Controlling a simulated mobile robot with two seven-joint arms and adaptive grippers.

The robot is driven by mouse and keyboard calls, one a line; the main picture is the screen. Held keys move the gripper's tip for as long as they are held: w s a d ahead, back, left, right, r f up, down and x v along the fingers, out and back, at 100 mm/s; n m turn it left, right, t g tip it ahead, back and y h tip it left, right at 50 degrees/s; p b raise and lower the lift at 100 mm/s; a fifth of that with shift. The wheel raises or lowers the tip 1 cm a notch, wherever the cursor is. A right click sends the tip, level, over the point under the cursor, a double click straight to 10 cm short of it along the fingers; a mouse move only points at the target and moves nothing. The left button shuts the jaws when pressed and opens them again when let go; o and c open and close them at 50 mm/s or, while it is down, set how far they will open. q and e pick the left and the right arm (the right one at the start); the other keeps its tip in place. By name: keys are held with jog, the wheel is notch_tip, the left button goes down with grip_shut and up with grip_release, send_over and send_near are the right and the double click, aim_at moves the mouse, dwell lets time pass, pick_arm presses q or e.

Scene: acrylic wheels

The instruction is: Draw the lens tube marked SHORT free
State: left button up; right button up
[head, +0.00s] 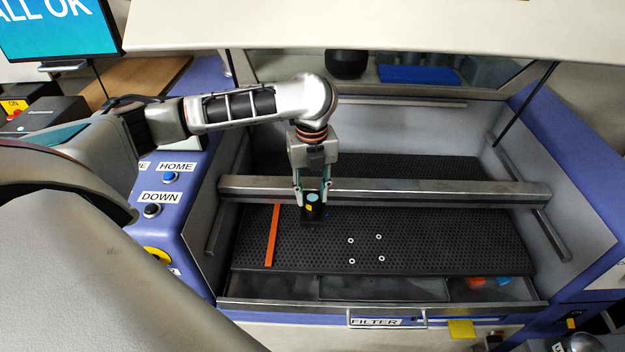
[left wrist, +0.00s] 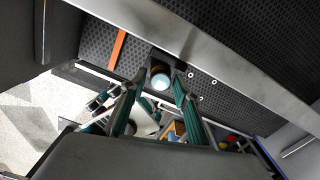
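A dark lens tube with a pale blue round top (head: 312,197) and a small yellow mark sits in a black holder on the front of the metal gantry beam (head: 420,192). Its lettering is too small to read. In the left wrist view the tube (left wrist: 160,78) shows its blue top inside the black holder. My left gripper (head: 312,192) points down over it, one finger on each side. In the left wrist view a gap shows between the tube top and each fingertip, so the gripper looks open. My right gripper is not in view.
An orange strip (head: 272,236) lies on the black honeycomb bed (head: 440,238) left of the tube. Several small white rings lie right of it. The bay's side walls and the open lid (head: 380,22) surround my arm. HOME and DOWN buttons (head: 152,210) are on the left panel.

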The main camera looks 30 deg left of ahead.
aim_at(312, 196)
pick_arm(q)
jog(key=shift+w+f, duration=0.1)
jog(key=shift+f, duration=0.9)
grip_shut()
jog(key=shift+r, duration=0.15)
jog(key=shift+r, duration=1.4)
jog(key=shift+r, duration=0.55)
jog(key=shift+r, duration=1.9)
